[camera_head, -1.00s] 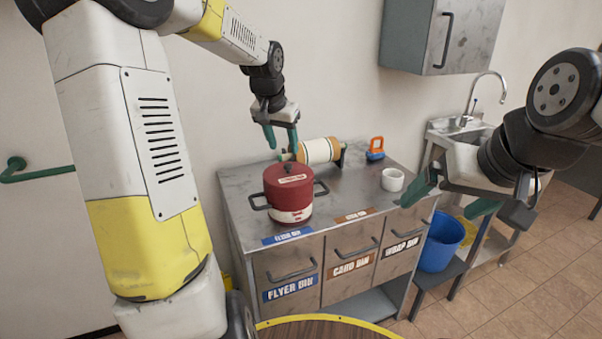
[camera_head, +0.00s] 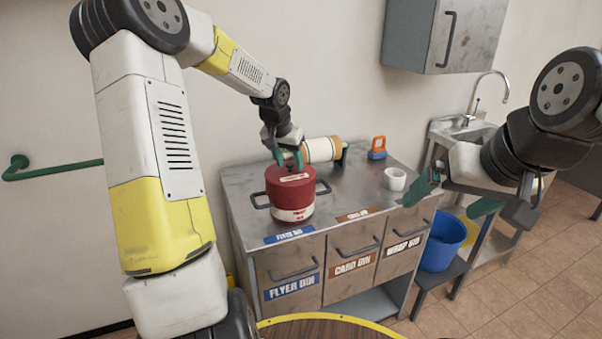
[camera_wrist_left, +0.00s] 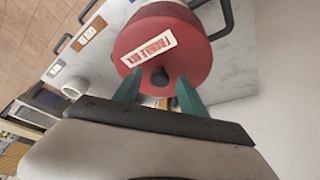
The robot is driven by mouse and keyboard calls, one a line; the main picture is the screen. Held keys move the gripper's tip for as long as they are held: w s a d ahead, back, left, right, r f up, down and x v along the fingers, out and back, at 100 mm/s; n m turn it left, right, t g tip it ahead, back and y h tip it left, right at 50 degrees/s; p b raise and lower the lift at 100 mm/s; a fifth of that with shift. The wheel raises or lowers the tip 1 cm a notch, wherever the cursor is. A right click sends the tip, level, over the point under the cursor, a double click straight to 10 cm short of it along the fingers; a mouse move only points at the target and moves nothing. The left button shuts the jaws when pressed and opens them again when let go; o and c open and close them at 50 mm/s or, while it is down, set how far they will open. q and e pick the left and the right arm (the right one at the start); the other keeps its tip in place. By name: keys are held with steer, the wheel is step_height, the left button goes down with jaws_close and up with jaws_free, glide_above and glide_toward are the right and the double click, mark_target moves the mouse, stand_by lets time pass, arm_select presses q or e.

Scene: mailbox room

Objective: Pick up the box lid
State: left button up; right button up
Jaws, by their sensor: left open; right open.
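The red box (camera_head: 293,205) is a round, pot-like container with a white band and dark side handles, standing on the metal counter. Its red lid (camera_head: 288,177) is on top, with a pale label and a dark knob. In the left wrist view the lid (camera_wrist_left: 192,52) lies just beyond the fingers and the knob (camera_wrist_left: 160,76) is near the gap between the fingertips. My left gripper (camera_head: 289,163) is open over the lid; its fingers also show in the left wrist view (camera_wrist_left: 158,88). My right gripper (camera_head: 452,196) is open and empty, right of the counter.
Labelled bin drawers are below. A blue bucket (camera_head: 440,243) and a sink (camera_head: 470,135) are at the right.

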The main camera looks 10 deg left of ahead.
arm_select(q)
jaws_close()
stand_by(1.3)
